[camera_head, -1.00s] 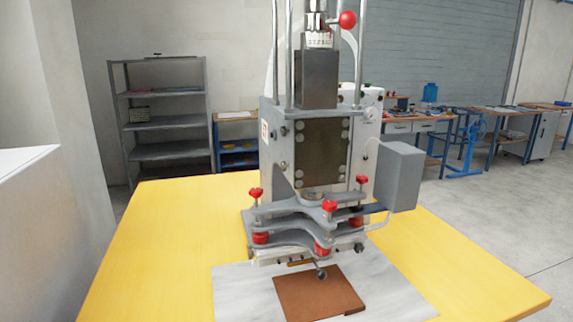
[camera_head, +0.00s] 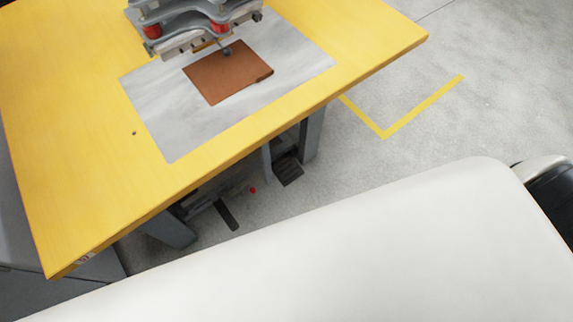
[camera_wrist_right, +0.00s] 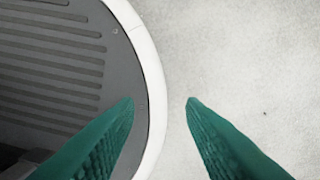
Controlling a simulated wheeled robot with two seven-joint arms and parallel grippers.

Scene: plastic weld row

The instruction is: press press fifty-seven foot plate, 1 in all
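The press (camera_head: 198,18) stands on the yellow table at the top of the head view; only its lower part with red knobs shows. Below the table's front edge are two dark pedal-like pieces: a blocky one (camera_head: 287,170) beside a table leg and a flat narrow one (camera_head: 227,214) further left, near a small red dot. I cannot tell which is the foot plate of press fifty-seven. My right gripper (camera_wrist_right: 161,102) is open and empty in the right wrist view, its green fingers apart over pale floor. My left gripper is not in view.
A brown sheet (camera_head: 228,72) lies on a grey plate (camera_head: 178,135) on the yellow table (camera_head: 60,150). A yellow line (camera_head: 425,105) marks the floor at right. Open floor (camera_head: 370,170) shows right of the table legs. My white body fills the foreground.

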